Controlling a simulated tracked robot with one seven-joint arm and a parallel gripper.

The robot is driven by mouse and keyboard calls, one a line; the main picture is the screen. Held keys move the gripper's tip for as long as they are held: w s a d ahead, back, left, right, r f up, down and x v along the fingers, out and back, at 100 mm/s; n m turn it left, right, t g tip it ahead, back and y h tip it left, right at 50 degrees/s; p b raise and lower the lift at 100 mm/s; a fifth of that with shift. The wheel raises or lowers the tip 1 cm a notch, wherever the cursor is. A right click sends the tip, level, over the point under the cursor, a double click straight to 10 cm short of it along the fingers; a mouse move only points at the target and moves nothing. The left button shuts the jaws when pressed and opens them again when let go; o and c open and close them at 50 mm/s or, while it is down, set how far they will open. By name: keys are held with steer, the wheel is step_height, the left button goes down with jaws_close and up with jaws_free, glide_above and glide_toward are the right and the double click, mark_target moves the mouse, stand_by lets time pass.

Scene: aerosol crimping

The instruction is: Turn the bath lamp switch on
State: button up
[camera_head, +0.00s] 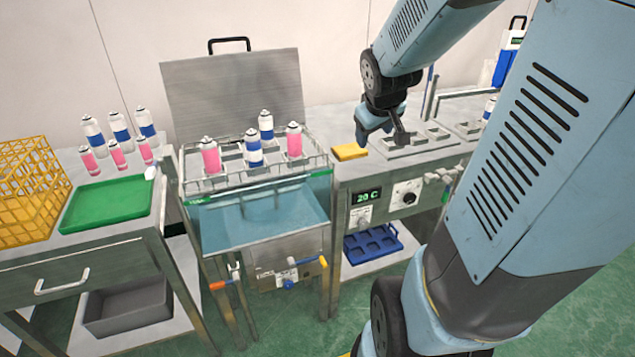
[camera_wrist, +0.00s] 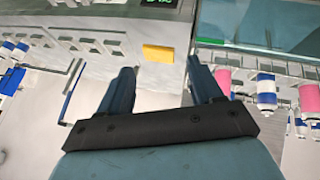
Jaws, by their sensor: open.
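The water bath (camera_head: 315,205) is a clear-walled tank of water with a raised steel lid behind it. A steel panel (camera_head: 262,252) on its front carries small labelled fittings. To its right, a control panel shows a green "20 C" display (camera_head: 366,196), a round dial (camera_head: 406,193) and a small labelled fitting (camera_head: 364,216). I cannot tell which fitting is the lamp switch, or its position. My gripper (camera_head: 382,137) is open and empty, above the right-hand bench, behind and above the control panel. In the wrist view its fingers (camera_wrist: 160,75) are spread apart with nothing between them.
A yellow sponge-like block (camera_head: 350,152) lies on the bench beside my gripper; it also shows in the wrist view (camera_wrist: 158,53). Pink and blue-white cans stand in the bath rack (camera_head: 235,183). A green tray (camera_head: 105,205) and yellow crate (camera_head: 30,180) are at left.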

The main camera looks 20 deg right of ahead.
steer(key=w+d+f+n, duration=0.1)
steer(key=w+d+f, duration=0.25)
steer(key=f, duration=0.35)
steer(key=w+d+f+n, duration=0.2)
steer(key=w+d+f, duration=0.1)
steer(key=d+f, duration=0.25)
steer(key=m+t+y, duration=0.4)
steer(key=t, duration=0.8)
glide_toward(364, 226)
steer(key=shift+h, duration=0.3)
steer(key=w, duration=0.8)
steer(key=shift+w+a+f, duration=0.1)
steer(key=shift+w+a, duration=0.2)
steer(key=shift+w, duration=0.05)
